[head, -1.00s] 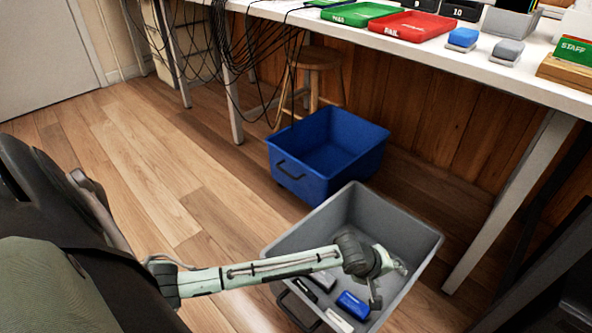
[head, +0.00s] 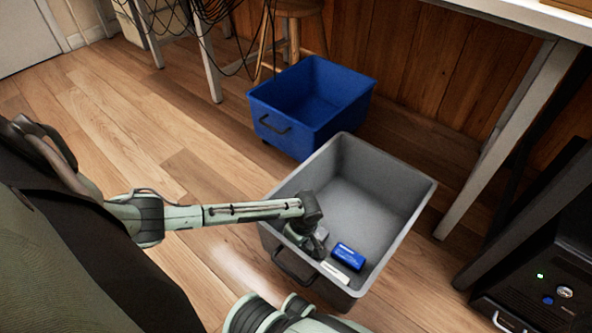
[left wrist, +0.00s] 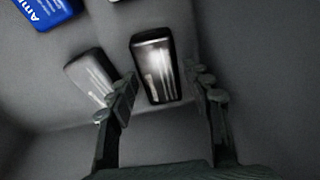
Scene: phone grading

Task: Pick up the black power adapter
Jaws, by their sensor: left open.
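A dark, glossy, rounded block that looks like the black power adapter (left wrist: 156,68) lies on the grey bin's floor. In the left wrist view it sits between and just beyond the fingertips of my left gripper (left wrist: 158,85). The gripper is open, with nothing held. In the head view my left gripper (head: 312,243) reaches down into the grey bin (head: 428,200), and the arm hides the adapter. A pale grey block (left wrist: 90,78) lies close left of the adapter, beside the left finger. My right gripper is out of view.
A blue box (head: 348,256) and a white item (head: 334,273) lie in the bin near its front. An empty blue bin (head: 290,137) stands behind. A table leg (head: 495,140) and a black computer case (head: 540,285) are at the right.

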